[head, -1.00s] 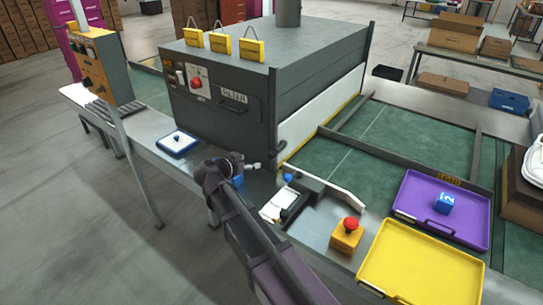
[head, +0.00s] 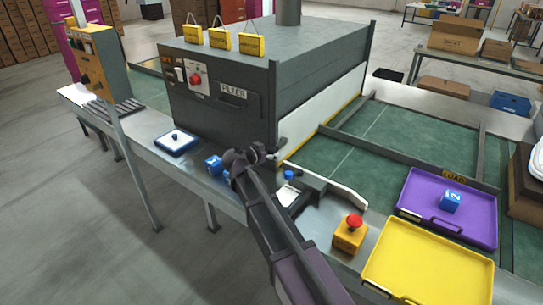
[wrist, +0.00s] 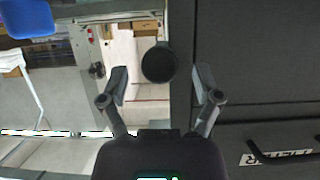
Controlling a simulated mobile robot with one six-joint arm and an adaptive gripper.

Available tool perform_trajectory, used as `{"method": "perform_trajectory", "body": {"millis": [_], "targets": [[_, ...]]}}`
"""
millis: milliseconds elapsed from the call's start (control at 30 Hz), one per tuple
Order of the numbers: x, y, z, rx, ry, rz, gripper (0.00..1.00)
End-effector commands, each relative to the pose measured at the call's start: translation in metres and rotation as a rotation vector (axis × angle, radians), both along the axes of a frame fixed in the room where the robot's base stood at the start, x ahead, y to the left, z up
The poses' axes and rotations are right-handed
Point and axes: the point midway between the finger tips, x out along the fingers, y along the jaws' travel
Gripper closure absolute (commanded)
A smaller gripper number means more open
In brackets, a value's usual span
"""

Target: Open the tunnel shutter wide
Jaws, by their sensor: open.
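The tunnel (head: 215,110) is a large dark grey box over the line. My gripper (head: 274,157) is at the tunnel's near corner, beside the shutter's near end. In the wrist view my gripper (wrist: 160,82) is open, its two fingers spread to either side of a round black knob (wrist: 158,64). The knob appears between the fingertips; I see no contact. In the head view my arm and gripper hide most of that spot.
A blue cube (head: 214,165) and a blue-edged white tray (head: 175,142) lie left of my arm. A red-topped yellow button box (head: 350,233), a yellow tray (head: 425,262) and a purple tray (head: 470,222) are at right. The green belt (head: 385,125) beyond the shutter is clear.

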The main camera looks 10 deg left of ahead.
Motion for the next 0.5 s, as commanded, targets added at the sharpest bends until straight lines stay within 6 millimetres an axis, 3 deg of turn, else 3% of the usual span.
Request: {"method": "perform_trajectory", "body": {"millis": [200, 500], "targets": [[0.012, -0.0063, -0.0062, 0.0, 0.0, 0.001, 0.18], [0.0132, -0.0076, -0.0062, 0.0, 0.0, 0.001, 0.18]]}}
